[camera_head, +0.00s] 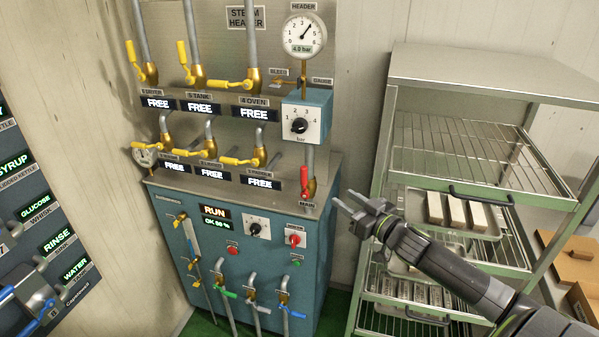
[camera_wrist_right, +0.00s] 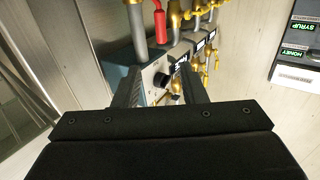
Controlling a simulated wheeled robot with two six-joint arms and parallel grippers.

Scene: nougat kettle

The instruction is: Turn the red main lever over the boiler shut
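The red main lever (camera_head: 304,183) stands upright on its pipe at the right end of the boiler (camera_head: 265,200), above a label reading MAIN (camera_head: 307,205). The lever also shows at the top of the right wrist view (camera_wrist_right: 160,22). My right gripper (camera_head: 345,199) comes in from the right. It is open and empty, to the right of the lever and a little below it in the picture, not touching it. Its two fingers (camera_wrist_right: 158,92) are spread apart in the right wrist view. My left gripper is not in view.
Yellow valve levers (camera_head: 240,161) with signs reading FREE line the pipes left of the red lever. A pressure gauge (camera_head: 304,35) reads 4.0 bar above a blue dial box (camera_head: 306,116). A metal rack (camera_head: 490,75) with trays stands right. A control panel (camera_head: 40,215) is at left.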

